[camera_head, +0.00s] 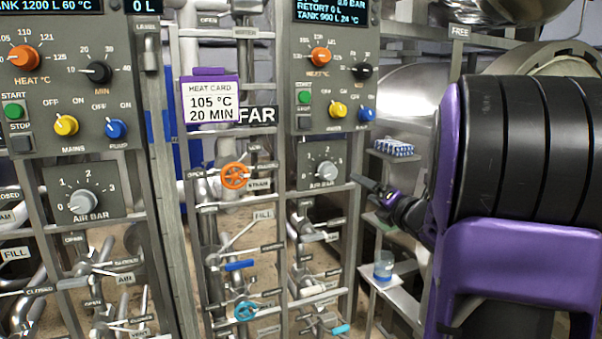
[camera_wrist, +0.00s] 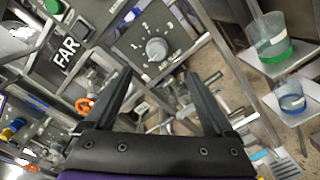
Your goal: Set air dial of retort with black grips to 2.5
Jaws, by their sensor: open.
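Two grey AIR BAR dials show in the head view. One knob (camera_head: 82,203) is on the near left panel, and the other knob (camera_head: 327,171) is on the right panel, beside the FAR sign. The right panel's dial knob (camera_wrist: 157,48) also shows in the wrist view, beyond my fingertips; its exact setting is too small to read. My gripper (camera_head: 366,190) is right of that panel in the head view. In the wrist view my gripper (camera_wrist: 159,88) is open and empty, its fingers apart from the knob. I cannot tell which retort has black grips.
The FAR sign (camera_head: 256,115), a heat card (camera_head: 210,101) and an orange valve wheel (camera_head: 235,176) are left of the right panel. Several pipes and valve handles stand below the dials. A blue-banded beaker (camera_head: 383,271) stands on a small shelf at right.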

